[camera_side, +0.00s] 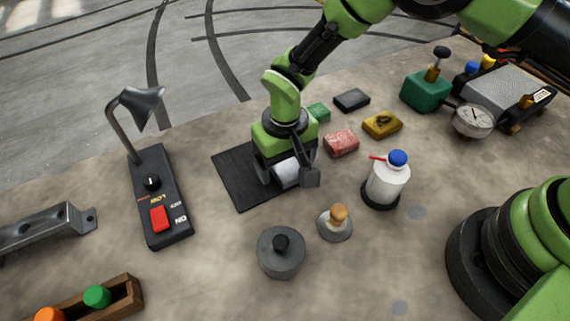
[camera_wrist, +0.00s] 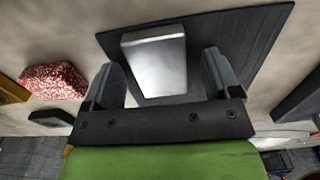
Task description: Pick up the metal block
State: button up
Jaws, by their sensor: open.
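The metal block (camera_side: 287,173) is a silvery-white block on a black mat (camera_side: 238,192). In the wrist view the block (camera_wrist: 156,62) lies near the middle, with the dark mat (camera_wrist: 250,32) under and around it. My gripper (camera_side: 290,183) is low over the mat's right part in the side view, pointing down and partly hiding the block. In the wrist view my gripper's two dark fingers (camera_wrist: 163,80) are apart, one on each side of the block, with a visible gap on the right. I cannot tell whether the left finger touches it.
A red speckled block (camera_side: 341,143), a yellow block (camera_side: 382,125), a green block (camera_side: 319,112) and a black block (camera_side: 351,100) lie behind and right. A white bottle (camera_side: 388,180), a small knobbed weight (camera_side: 335,224) and a grey cylinder (camera_side: 281,254) stand nearer. A black switch box (camera_side: 160,200) is left.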

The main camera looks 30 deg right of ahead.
jog(key=c, duration=1.2)
